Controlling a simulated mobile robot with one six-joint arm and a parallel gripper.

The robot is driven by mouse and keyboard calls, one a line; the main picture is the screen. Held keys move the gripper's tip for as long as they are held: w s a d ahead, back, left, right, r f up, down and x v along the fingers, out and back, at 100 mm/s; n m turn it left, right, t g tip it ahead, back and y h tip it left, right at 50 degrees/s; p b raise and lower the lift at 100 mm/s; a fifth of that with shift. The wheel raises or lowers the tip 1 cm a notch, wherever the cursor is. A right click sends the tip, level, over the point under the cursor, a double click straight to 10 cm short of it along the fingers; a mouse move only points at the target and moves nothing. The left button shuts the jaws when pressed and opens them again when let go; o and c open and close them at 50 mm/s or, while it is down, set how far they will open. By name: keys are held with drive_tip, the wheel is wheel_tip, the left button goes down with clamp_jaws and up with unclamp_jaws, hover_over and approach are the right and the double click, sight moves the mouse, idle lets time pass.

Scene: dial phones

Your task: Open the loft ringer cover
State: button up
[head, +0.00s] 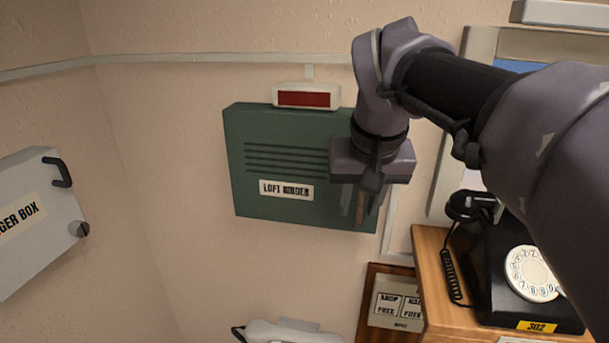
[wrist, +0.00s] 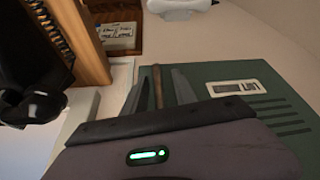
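The loft ringer (head: 275,150) is a green box on the wall with slots and a white label; its front looks closed. The label also shows in the wrist view (wrist: 233,87). My gripper (head: 360,208) is over the box's lower right part and hides some of it. Its two fingers also show in the wrist view (wrist: 160,82), spread apart. A thin brown bar (wrist: 158,88) stands between them with a gap on each side. I cannot tell whether the bar is fixed to the cover.
A red-fronted white unit (head: 305,97) sits above the box. A grey box with a black handle (head: 40,215) is at the left. A black dial phone (head: 510,275) stands on a wooden shelf (head: 432,260) at the lower right. A white handset (head: 290,332) is below. The wall left of the ringer is clear.

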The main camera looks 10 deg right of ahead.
drive_tip(key=shift+w+d, duration=0.15)
drive_tip(key=shift+s, duration=0.2)
clamp_jaws()
idle(1.1)
